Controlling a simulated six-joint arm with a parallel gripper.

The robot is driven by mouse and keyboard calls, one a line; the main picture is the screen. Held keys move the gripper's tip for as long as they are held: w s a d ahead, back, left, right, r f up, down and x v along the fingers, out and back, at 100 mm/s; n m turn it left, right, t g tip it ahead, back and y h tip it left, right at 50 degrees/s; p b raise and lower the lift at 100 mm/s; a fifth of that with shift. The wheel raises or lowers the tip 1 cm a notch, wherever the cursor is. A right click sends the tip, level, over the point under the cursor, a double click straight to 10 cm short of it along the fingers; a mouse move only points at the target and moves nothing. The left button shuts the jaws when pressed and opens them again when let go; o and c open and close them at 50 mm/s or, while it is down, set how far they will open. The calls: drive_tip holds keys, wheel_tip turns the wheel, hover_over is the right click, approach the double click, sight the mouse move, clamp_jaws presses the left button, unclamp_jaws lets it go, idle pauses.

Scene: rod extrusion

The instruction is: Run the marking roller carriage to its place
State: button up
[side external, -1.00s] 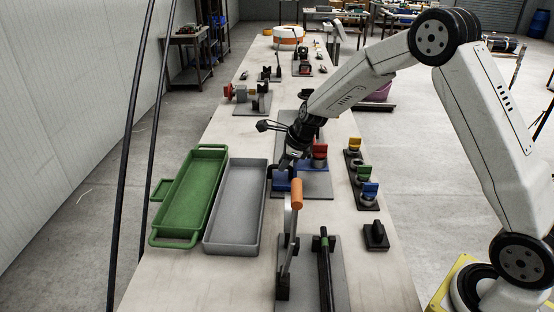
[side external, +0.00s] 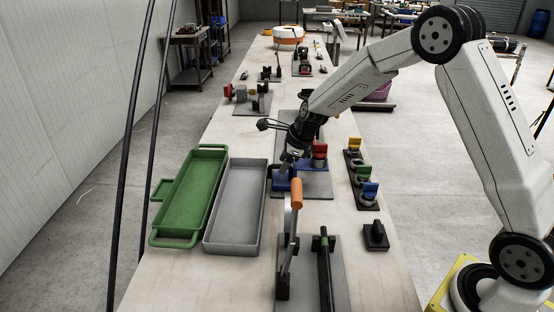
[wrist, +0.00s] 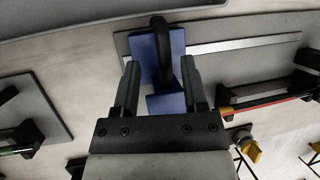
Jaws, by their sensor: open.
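The carriage I take for the marking roller carriage is a blue block with a black arched handle (wrist: 163,48). It sits on a grey plate with a pale rail strip, and also shows in the side view (side external: 283,185) at the plate's near left. My gripper (wrist: 160,68) is open, with one finger on each side of the carriage in the wrist view. I cannot tell whether the fingers touch it. In the side view my gripper (side external: 287,168) is down at the blue block and partly hides it. The roller itself is not clearly visible.
A green tray (side external: 166,236) and a grey tray (side external: 207,245) lie to the left. An orange-handled lever (side external: 296,193) rises in front. A strip of coloured pieces (side external: 368,190) and a black block (side external: 376,236) are right.

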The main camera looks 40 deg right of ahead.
sight(295, 169)
drive_tip(key=shift+v, duration=3.6)
drive_tip(key=shift+s+a, duration=0.1)
drive_tip(key=shift+s, duration=0.05)
drive_tip(key=s+a+f+n+g+h, duration=0.1)
drive_tip(key=s+a+f+n, duration=0.1)
drive_tip(key=s+n, duration=0.9)
drive_tip(key=s+a+f+n+g, duration=0.1)
drive_tip(key=s+a+f+n, duration=0.1)
drive_tip(key=s+n, duration=0.9)
drive_tip(key=n, duration=0.4)
drive_tip(key=shift+s+a+f+n+h, duration=0.3)
drive_tip(key=shift+s+f+h, duration=0.05)
drive_tip(key=shift+f+h, duration=0.05)
